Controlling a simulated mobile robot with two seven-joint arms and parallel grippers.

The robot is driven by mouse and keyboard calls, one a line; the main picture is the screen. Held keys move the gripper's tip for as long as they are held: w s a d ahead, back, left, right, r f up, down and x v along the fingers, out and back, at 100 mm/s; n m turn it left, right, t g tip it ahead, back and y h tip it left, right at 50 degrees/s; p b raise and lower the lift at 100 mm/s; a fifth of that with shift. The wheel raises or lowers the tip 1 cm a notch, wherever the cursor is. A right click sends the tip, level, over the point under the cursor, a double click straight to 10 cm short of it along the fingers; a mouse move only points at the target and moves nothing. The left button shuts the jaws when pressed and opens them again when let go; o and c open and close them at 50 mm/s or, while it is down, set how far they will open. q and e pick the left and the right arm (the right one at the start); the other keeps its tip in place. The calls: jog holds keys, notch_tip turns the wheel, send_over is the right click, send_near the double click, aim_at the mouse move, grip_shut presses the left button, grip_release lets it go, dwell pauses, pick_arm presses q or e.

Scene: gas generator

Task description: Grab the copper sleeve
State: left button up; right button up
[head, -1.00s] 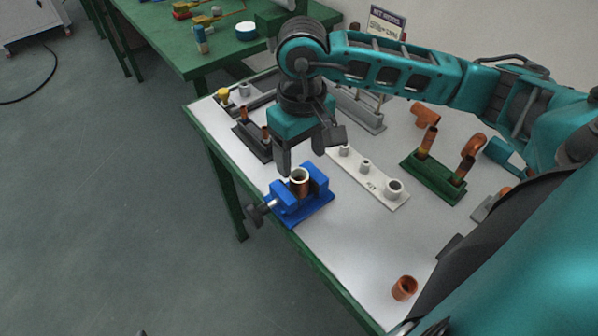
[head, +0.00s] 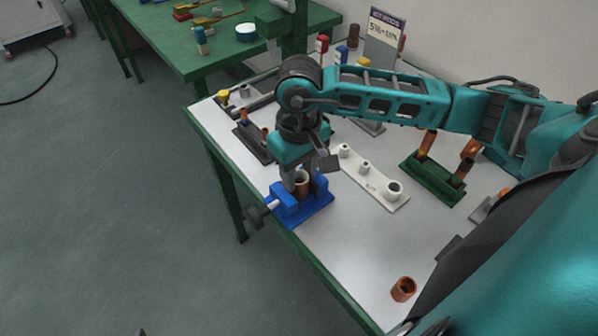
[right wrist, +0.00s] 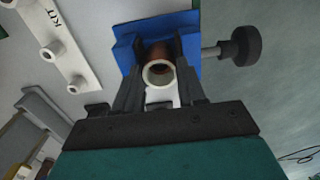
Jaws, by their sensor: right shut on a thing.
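The copper sleeve (head: 302,188), brown with a pale ring at its upper end, stands upright in the blue vise (head: 290,211) at the table's near left edge. My right gripper (head: 303,180) reaches down over the vise, with its fingers on either side of the sleeve and shut on it. The right wrist view shows the sleeve's open pale end (right wrist: 159,73) between the two dark fingers, with the blue vise (right wrist: 127,52) behind. The sleeve's lower part is hidden in the vise. My left gripper is not in view.
A loose copper-coloured piece (head: 403,289) stands near the front edge. A white strip with pegs (head: 378,186) lies right of the vise, and a green rack with copper pipes (head: 432,180) beyond it. The vise's dark handle (head: 256,217) overhangs the table edge.

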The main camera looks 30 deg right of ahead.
jog(key=c, duration=0.4)
